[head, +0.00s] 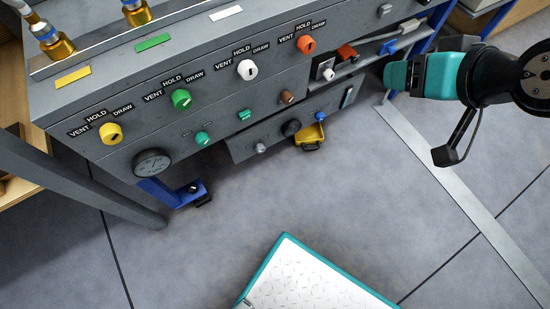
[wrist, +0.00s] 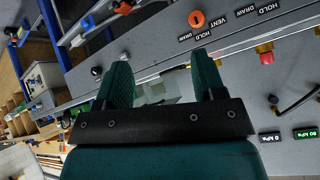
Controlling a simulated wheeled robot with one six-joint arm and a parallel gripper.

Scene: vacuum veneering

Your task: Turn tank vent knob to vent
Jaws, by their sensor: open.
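A grey valve panel carries a row of knobs marked VENT, HOLD and DRAW: yellow (head: 111,134), green (head: 181,99), white (head: 247,69) and orange (head: 306,44). Below them are a small teal knob (head: 202,139), a brown knob (head: 286,97) and a black knob (head: 291,128). I cannot read which one is the tank vent knob. My gripper (head: 393,75) is right of the panel, apart from these knobs. In the wrist view my gripper (wrist: 164,75) is open with no knob between its fingers, and an orange knob (wrist: 196,19) shows beyond them.
A gauge (head: 152,163) sits at the panel's lower left. The wrist view shows a red button (wrist: 264,52) and green displays (wrist: 305,134). Open floor lies before the panel.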

